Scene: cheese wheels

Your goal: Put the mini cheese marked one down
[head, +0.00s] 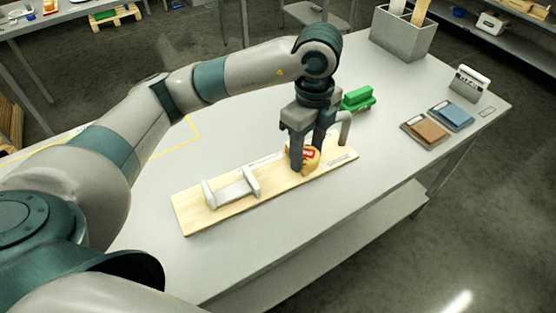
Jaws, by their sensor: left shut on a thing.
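The mini cheese (311,160), a small tan wheel with a red mark on it, is at the right part of a pale wooden board (190,213). My left gripper (307,163) points down and is shut on the cheese, with a finger in front hiding part of it. I cannot tell whether the cheese touches the board. I cannot read a number on the mark. A light grey cradle-like fixture (232,190) stands on the left half of the board. My right gripper is not in view.
A grey curved post (345,128) and a green block-shaped object (358,98) are close behind the gripper. Brown (425,131) and blue (451,116) pads, a handled white item (469,84) and a grey bin (403,37) are farther right. The table (270,240) is clear in front of the board.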

